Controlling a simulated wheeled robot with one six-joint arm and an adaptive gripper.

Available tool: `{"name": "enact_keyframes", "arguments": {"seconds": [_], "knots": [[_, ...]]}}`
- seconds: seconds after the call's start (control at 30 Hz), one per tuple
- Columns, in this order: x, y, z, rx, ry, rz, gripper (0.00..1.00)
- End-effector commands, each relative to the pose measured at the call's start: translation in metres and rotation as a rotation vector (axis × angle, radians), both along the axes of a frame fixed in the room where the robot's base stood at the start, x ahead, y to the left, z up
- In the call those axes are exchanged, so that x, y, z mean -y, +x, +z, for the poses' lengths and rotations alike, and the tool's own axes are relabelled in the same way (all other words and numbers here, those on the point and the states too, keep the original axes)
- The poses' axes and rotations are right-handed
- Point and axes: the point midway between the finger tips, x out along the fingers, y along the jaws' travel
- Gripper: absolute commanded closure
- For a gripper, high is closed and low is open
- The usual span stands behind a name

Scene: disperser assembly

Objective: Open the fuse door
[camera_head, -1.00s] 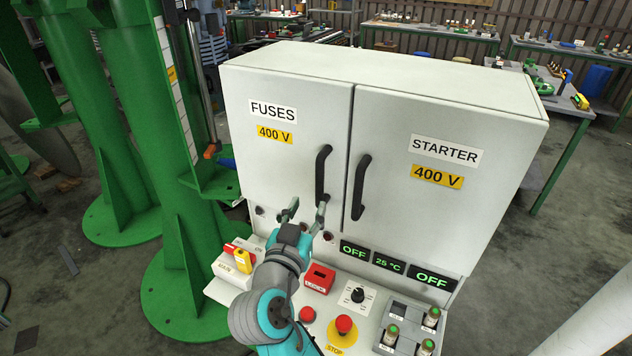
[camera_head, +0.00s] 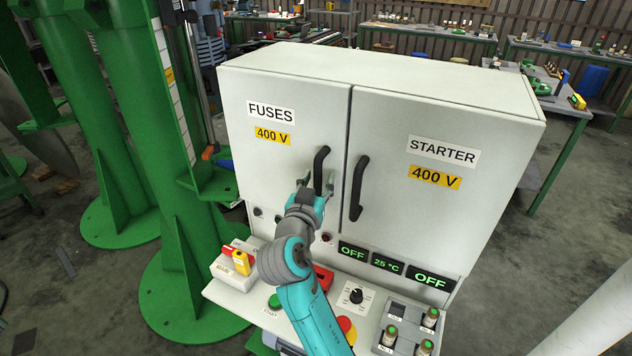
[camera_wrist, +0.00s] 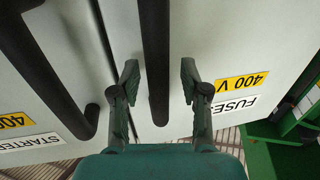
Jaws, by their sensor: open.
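The fuse door (camera_head: 283,130) is the left grey door of the cabinet, marked "FUSES 400 V", and it is shut. Its black upright handle (camera_head: 321,170) is near the door's right edge. My gripper (camera_head: 318,184) is open at the lower part of this handle. In the wrist view, the handle (camera_wrist: 156,60) runs between the two spread fingers of my gripper (camera_wrist: 158,82), with a gap on both sides. The fuse label (camera_wrist: 236,104) shows upside down to the right there.
The starter door (camera_head: 430,200) with its own black handle (camera_head: 359,188) is close on the right. Below is a control panel with a red-yellow switch (camera_head: 241,260), a dial (camera_head: 356,297) and displays (camera_head: 387,265). Green columns (camera_head: 185,220) stand at the left.

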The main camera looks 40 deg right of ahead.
Motion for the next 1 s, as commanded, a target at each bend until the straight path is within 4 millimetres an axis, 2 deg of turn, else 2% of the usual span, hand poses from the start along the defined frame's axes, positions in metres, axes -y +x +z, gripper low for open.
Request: {"name": "enact_keyframes", "arguments": {"seconds": [0.07, 0.2, 0.27, 0.67, 0.83, 1.0], "knots": [[0.000, 0.000, 0.000, 0.000, 0.000, 0.000, 0.55], [0.000, 0.000, 0.000, 0.000, 0.000, 0.000, 0.87], [0.000, 0.000, 0.000, 0.000, 0.000, 0.000, 1.00], [-0.006, 0.000, 0.000, 0.001, 0.001, -0.013, 1.00], [-0.022, -0.001, 0.001, 0.001, 0.000, -0.067, 1.00], [-0.047, -0.003, 0.001, 0.001, 0.000, -0.169, 1.00]]}}
